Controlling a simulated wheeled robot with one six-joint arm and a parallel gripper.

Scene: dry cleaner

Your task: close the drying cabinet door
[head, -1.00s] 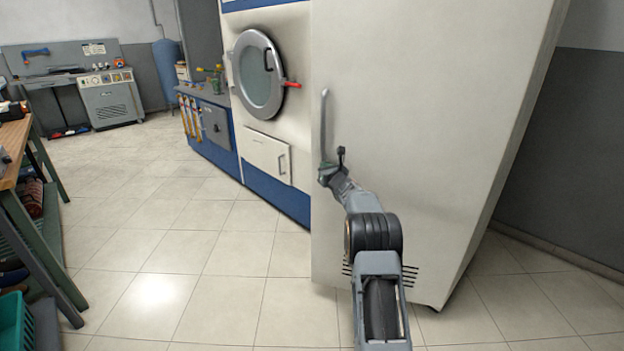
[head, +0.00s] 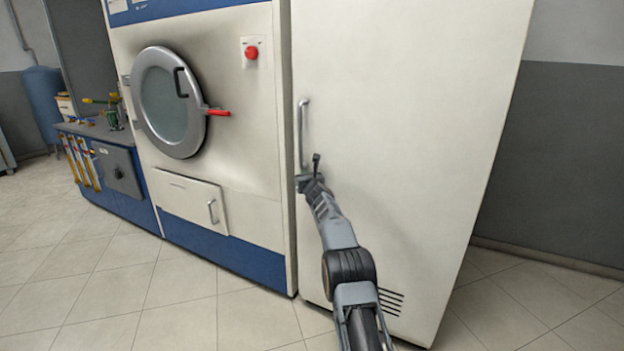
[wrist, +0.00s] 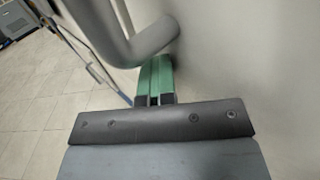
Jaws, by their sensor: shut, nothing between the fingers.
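The drying cabinet door (head: 400,130) is a tall cream panel with vent slots low down. Its left edge lies close beside the dry-cleaning machine's right edge, and it looks shut or nearly shut; any small gap cannot be made out. A vertical grey bar handle (head: 302,125) is near that left edge. My gripper (head: 303,183) is at the handle's lower end, against or very near the door. In the wrist view its green fingers (wrist: 154,75) are together and empty, beside the door face and just under the curved handle (wrist: 105,32).
The machine with a round glass door (head: 172,103), red-handled latch and red button (head: 251,53) stands left of the cabinet. A small hatch (head: 188,200) is below. A blue workbench (head: 118,185) is farther left. Tiled floor (head: 90,290) in front is clear.

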